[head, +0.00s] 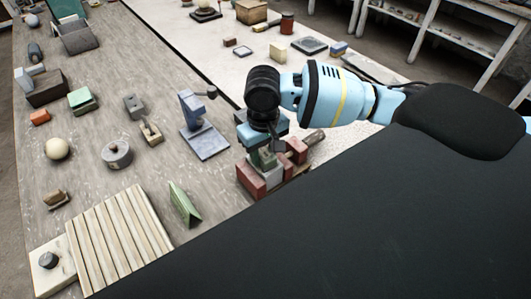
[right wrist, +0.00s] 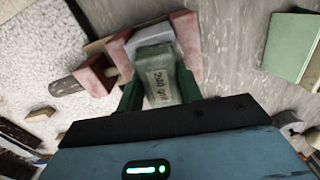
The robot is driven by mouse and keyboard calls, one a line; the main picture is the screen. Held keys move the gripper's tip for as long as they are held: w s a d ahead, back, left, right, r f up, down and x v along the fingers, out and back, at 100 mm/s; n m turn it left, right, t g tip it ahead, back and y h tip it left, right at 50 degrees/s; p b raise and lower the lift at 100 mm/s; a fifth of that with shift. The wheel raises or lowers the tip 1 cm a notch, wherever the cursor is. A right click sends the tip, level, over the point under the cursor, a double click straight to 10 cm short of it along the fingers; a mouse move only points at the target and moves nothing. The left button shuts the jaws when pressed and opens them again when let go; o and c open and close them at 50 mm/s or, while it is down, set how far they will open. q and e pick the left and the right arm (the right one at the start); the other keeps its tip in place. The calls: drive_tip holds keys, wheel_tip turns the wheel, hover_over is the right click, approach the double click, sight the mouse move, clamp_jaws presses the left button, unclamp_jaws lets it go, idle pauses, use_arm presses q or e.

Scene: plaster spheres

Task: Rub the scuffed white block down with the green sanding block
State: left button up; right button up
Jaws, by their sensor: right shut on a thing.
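My right gripper (head: 264,150) points down over a red vise (head: 250,181) near the table's front edge. It is shut on the green sanding block (right wrist: 160,80), which has a paper label with printed "240" grit text. The green block also shows below the gripper in the head view (head: 265,159). The pale white block (right wrist: 150,37) sits between the vise's red jaws; part of it shows in the head view (head: 272,177). The sanding block overlaps its face in the wrist view; I cannot tell whether they touch. Scuffs are not clear. My left gripper is not in view.
A blue stand (head: 204,137) is left of the vise. A green tent-shaped piece (head: 185,204) and a slatted wooden board (head: 118,238) lie at front left. A cream sphere (head: 57,149) and a grey round piece (head: 117,154) stand farther left. Bare table lies between them.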

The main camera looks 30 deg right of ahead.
drive_tip(key=shift+w+f, duration=0.1)
drive_tip(key=shift+w, duration=0.6)
drive_tip(key=shift+w, duration=0.25)
drive_tip(key=shift+w+r, duration=0.2)
drive_tip(key=shift+w, duration=0.65)
drive_tip(key=shift+s+f, duration=0.1)
